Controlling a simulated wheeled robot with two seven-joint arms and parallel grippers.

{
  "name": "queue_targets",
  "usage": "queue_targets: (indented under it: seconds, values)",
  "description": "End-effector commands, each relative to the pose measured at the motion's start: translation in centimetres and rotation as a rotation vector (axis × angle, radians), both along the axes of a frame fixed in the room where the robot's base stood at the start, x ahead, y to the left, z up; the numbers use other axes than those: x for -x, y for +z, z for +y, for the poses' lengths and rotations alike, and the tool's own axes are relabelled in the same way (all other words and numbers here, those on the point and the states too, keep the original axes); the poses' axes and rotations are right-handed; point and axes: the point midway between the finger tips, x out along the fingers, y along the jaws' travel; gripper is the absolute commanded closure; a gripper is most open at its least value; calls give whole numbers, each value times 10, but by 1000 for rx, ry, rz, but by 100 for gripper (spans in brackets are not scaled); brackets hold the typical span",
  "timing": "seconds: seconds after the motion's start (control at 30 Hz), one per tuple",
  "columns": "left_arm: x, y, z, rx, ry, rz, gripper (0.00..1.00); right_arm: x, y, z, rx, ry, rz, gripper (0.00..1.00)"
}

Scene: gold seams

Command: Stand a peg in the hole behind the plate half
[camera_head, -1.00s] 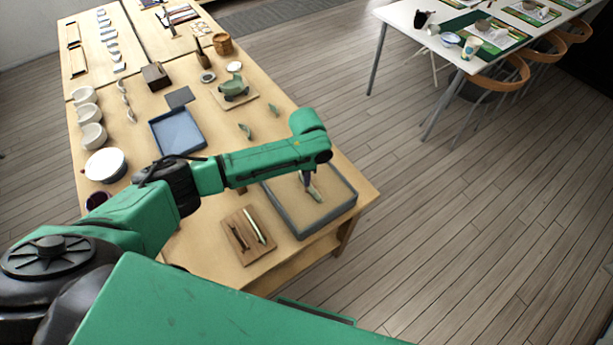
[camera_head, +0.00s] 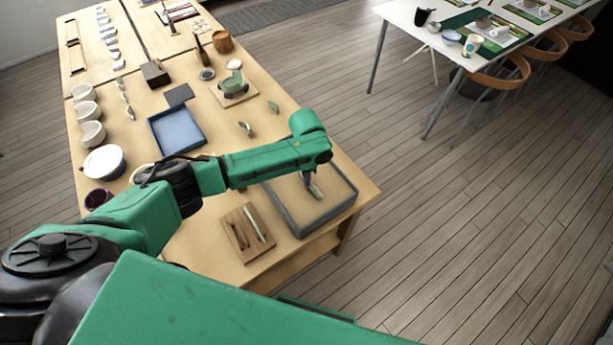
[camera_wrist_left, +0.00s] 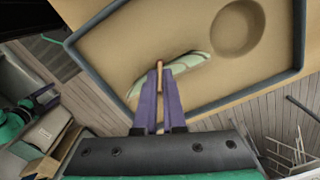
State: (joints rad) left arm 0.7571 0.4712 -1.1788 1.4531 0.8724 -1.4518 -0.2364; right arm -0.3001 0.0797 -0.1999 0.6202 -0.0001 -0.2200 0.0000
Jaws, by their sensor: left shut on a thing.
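My left gripper (camera_head: 307,180) has purple fingers pointing down into the sand tray (camera_head: 292,222). In the left wrist view the fingers (camera_wrist_left: 160,88) are shut on a thin wooden peg (camera_wrist_left: 160,66), whose end shows past the fingertips. The pale green plate half (camera_wrist_left: 190,68) stands in the sand beside the peg and is partly covered by the fingers. In the head view the plate half (camera_head: 316,191) shows just right of the fingertips. I cannot make out the peg's hole or tell whether the peg touches the sand. My right gripper is not in view.
A round hollow (camera_wrist_left: 237,27) is in the sand beside the plate half. The tray's grey rim surrounds the gripper. A wooden board (camera_head: 248,233) with slim tools lies left of the tray.

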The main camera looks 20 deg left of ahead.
Motion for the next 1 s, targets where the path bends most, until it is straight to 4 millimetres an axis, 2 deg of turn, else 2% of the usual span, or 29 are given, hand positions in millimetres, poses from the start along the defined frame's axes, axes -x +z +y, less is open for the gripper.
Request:
queue_targets:
  seconds: [0.33,0.4,0.43,0.8,0.83,0.9,1.0]
  values:
    - [1,-1,0,0,0,2,100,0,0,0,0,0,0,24]
    - [1,-1,0,0,0,2,66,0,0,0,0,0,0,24]
    - [1,-1,0,0,0,2,58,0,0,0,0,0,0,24]
    - [1,-1,1,-1,0,2,58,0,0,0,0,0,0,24]
    - [1,-1,1,-1,0,2,53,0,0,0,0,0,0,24]
    - [1,-1,1,-1,1,2,31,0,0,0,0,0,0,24]
    - [1,-1,1,-1,1,2,31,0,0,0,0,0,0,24]
